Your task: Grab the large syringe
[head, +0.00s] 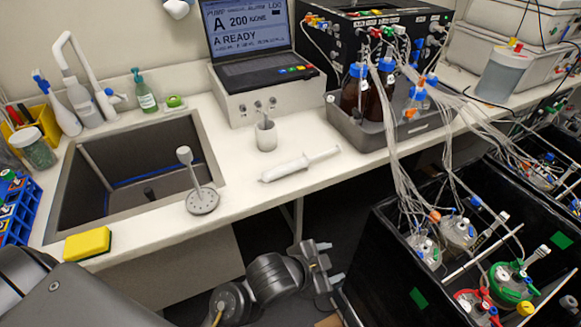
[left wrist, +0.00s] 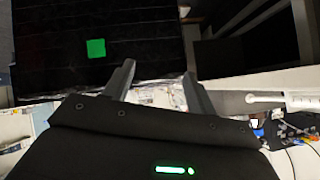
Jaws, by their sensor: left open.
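The large white syringe (head: 296,166) lies on the white counter in the head view, slanting up to the right, in front of a small white cup. What looks like the same syringe shows at the right edge of the left wrist view (left wrist: 298,99), partly cut off. My left gripper (head: 331,262) is open and empty, in front of the counter's front edge and apart from the syringe. Its two spread fingers (left wrist: 158,75) show in the left wrist view with nothing between them. My right gripper is not in view.
The white cup (head: 266,138) stands just behind the syringe. A grey tray (head: 405,131) with bottles and tubes is to the right. A round-based metal stand (head: 202,201) and sink (head: 85,215) are to the left. A black shaker box (head: 385,262) stands right of my gripper.

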